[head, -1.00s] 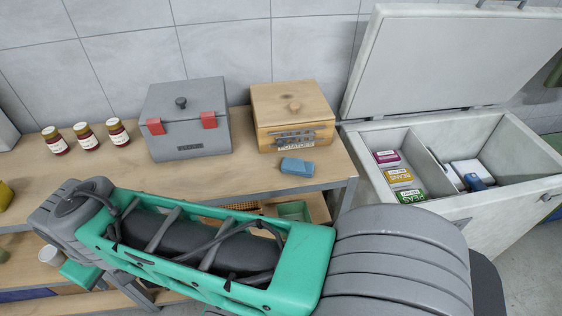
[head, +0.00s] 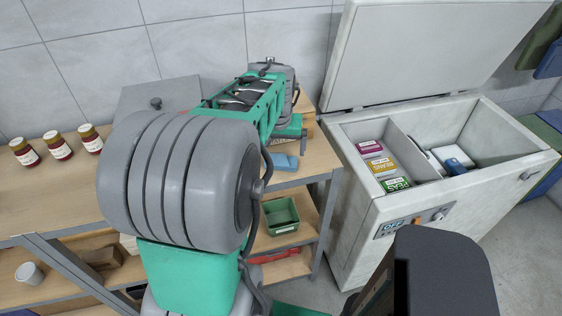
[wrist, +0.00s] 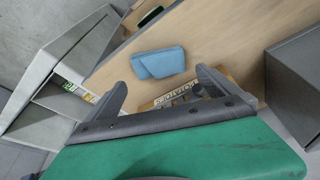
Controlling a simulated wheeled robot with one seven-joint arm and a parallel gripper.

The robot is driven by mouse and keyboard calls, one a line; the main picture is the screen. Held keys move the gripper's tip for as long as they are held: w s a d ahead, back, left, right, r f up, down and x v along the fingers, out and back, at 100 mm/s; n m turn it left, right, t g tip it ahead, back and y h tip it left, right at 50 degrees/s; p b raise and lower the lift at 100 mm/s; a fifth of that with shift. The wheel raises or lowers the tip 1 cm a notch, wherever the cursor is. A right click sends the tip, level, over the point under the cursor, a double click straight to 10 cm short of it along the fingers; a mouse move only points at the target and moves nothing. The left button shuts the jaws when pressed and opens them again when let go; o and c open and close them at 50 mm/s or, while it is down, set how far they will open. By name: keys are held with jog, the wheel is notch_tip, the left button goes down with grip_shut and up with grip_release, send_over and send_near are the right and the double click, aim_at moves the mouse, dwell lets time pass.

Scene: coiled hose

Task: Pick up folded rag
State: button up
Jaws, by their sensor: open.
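The folded rag is a small blue cloth (head: 285,162) on the wooden bench top, near its right end. In the wrist view the blue rag (wrist: 158,63) lies flat on the wood, beyond and between the two fingers. My gripper (wrist: 160,90) is open and empty, with its fingers apart and not touching the rag. In the head view my arm reaches over the bench, and its end is just behind the rag. The fingertips are hard to make out there.
The wooden potatoes box (wrist: 190,92) stands close to the rag and my fingers. A grey box (head: 150,97) is at the left, near several jars (head: 58,146). An open chest freezer (head: 365,225) stands to the right. A green bin (head: 281,218) is on the shelf below.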

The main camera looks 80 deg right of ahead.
aim_at(281, 159)
jog(key=p+x, duration=0.1)
jog(key=x, duration=0.4)
jog(key=shift+s+a+f, duration=0.1)
jog(key=shift+f, duration=0.25)
jog(key=c, duration=1.2)
jog(key=shift+r, duration=0.4)
notch_tip(281, 159, up, 2)
jog(key=shift+r, duration=0.1)
jog(key=s+a+r+b, duration=0.2)
jog(key=s+a+r, duration=0.5)
jog(key=a+r, duration=0.3)
jog(key=shift+a+b, duration=0.3)
jog(key=shift+a, duration=0.8)
